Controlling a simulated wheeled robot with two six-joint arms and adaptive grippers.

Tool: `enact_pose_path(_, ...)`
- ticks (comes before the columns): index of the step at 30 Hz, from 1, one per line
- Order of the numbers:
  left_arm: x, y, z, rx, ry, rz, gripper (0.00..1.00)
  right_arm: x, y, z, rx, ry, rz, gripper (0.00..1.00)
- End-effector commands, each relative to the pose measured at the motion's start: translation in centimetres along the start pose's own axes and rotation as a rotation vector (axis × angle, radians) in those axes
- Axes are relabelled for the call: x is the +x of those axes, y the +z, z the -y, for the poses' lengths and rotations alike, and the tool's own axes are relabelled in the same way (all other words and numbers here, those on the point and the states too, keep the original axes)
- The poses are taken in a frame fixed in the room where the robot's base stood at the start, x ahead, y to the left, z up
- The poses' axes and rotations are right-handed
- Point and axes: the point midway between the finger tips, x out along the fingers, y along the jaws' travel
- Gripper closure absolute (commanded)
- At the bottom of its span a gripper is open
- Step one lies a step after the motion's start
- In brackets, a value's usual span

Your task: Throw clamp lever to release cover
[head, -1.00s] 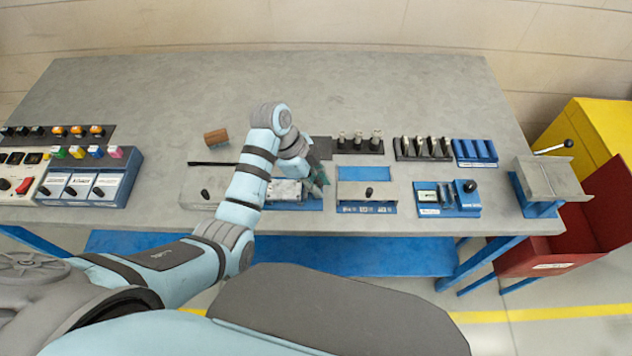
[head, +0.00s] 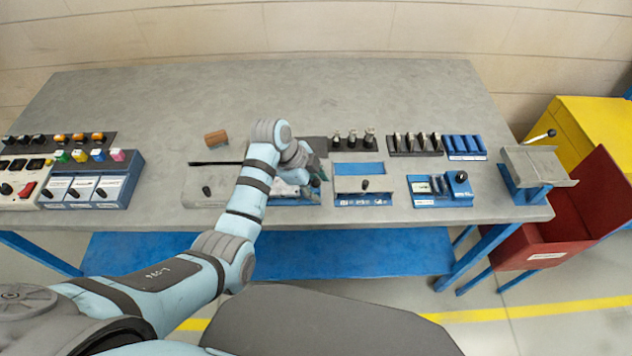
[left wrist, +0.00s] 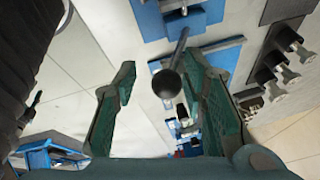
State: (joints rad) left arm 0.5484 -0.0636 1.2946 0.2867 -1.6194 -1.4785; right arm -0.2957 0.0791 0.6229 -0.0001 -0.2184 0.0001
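A lever with a black ball end (left wrist: 167,83) shows in the left wrist view, its thin rod rising to a blue and white fixture (left wrist: 160,22). My left gripper (left wrist: 162,105) is open, with green fingers on either side of the ball. The ball appears apart from both fingers. In the head view my left gripper (head: 316,176) is over the blue-based fixture with a metal block (head: 292,192), partly hiding it. I cannot tell in the head view which lever this is. My right gripper is not in view.
The table's back (head: 270,95) is clear.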

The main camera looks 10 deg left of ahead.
Motion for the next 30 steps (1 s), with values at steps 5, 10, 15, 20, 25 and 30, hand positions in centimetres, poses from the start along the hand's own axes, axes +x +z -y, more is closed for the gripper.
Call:
enact_pose_path(5,-0.1,0.0,0.2,0.001,-0.006,0.001,0.59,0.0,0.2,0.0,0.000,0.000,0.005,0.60)
enact_pose_path(10,-0.9,0.0,0.3,0.002,-0.010,0.001,0.59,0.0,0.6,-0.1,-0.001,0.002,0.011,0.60)
enact_pose_path(15,-4.4,0.0,0.4,0.003,-0.011,0.002,0.59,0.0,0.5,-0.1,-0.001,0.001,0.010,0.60)
enact_pose_path(20,-7.1,-0.1,0.3,0.002,-0.008,0.001,0.59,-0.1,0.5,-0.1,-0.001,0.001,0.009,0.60)
enact_pose_path(25,-7.6,-0.1,0.2,0.003,-0.004,0.001,0.59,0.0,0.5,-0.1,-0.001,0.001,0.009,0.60)
enact_pose_path(30,-7.6,-0.1,0.2,0.003,-0.005,0.001,0.59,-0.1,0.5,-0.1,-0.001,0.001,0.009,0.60)
